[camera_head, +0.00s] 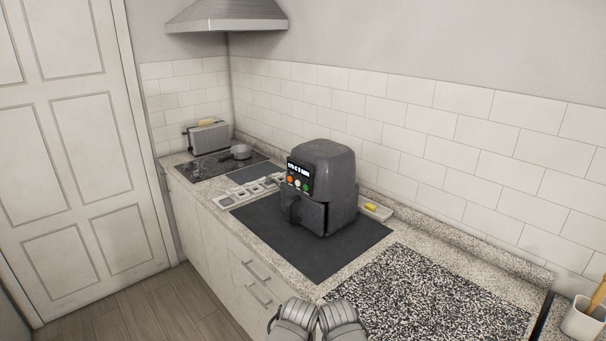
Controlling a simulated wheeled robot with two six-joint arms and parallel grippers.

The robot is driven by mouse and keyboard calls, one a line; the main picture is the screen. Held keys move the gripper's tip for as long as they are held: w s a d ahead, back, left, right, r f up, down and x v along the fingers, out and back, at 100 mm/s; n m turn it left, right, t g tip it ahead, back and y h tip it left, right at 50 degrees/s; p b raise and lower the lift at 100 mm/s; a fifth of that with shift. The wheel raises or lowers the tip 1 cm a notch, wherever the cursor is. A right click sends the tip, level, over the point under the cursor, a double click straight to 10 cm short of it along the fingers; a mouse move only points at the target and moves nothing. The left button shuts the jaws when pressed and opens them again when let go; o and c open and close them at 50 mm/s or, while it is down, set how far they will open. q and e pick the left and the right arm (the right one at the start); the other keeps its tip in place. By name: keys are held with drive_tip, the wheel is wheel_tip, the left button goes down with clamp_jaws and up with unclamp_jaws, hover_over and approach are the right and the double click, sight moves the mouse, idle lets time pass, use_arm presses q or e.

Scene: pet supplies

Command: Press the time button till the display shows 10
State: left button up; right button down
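A dark grey air fryer (333,170) stands upright on a black mat on the counter. Its black front panel carries a small lit display (299,170) with white characters, too small to read surely. Below the display are an orange button (290,180), a white button (297,183) and a green button (306,187). Their labels cannot be read, so I cannot tell which is the time button. The drawer handle (292,210) sticks out below the panel. Two grey parts of my arms show at the bottom edge, well short of the fryer. No gripper fingers show.
The black mat (345,258) has free room before the fryer. Left are a row of small white trays (240,193), a hob with a pan (241,152) and a toaster (208,136). A small dish (383,213) sits right of the fryer, a speckled board (430,295) nearer me.

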use_arm(q)
clamp_jaws()
idle(1.4)
